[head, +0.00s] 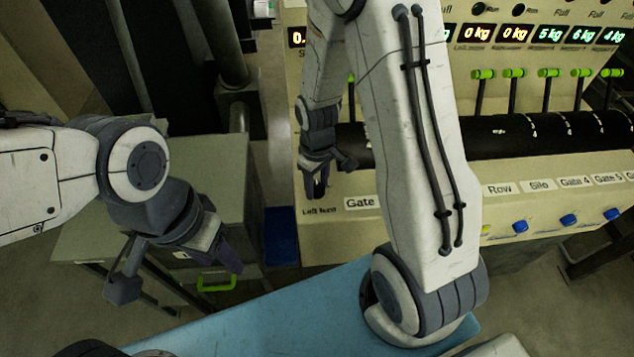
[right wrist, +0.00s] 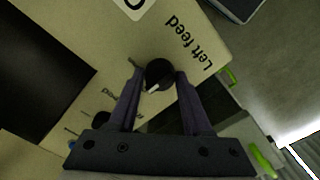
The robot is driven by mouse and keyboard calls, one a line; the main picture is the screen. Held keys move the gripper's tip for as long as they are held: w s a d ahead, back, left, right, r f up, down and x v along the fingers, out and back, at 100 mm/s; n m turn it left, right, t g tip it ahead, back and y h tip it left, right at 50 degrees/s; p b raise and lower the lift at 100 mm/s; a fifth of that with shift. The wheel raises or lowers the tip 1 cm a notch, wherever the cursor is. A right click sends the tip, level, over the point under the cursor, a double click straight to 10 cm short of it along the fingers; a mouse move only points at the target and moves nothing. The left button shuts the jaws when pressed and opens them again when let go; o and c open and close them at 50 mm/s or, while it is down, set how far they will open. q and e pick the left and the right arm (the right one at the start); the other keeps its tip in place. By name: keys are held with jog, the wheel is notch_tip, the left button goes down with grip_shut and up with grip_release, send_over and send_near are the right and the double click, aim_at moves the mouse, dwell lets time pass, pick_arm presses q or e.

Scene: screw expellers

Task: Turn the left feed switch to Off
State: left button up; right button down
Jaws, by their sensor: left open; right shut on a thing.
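The left feed switch (right wrist: 160,72) is a round black knob with a white pointer mark, on a cream panel beside the printed words "Left feed" (right wrist: 190,42) in the right wrist view. The pointer is toward the lower left there. My right gripper (right wrist: 158,80) is shut on the knob, with one purple finger on each side. In the head view my right gripper (head: 316,182) is at the panel's left end, above the "Left feed" label (head: 319,211), and hides the knob. My left gripper (head: 178,278) is open and empty, away from the panel at lower left.
A second dark knob (right wrist: 101,118) sits on the panel nearby. Black horizontal tube (head: 500,135), green-topped levers (head: 515,73) and lit weight displays (head: 513,33) are at right. A grey cabinet (head: 215,170) with a green handle (head: 216,284) stands near my left gripper.

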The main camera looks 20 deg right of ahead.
aim_at(316, 185)
jog(key=shift+w+r+n, duration=0.1)
jog(key=shift+n, duration=0.4)
jog(key=shift+c, duration=1.7)
grip_release()
notch_tip(316, 185, up, 10)
jog(key=shift+r, duration=0.2)
jog(key=shift+a, duration=0.1)
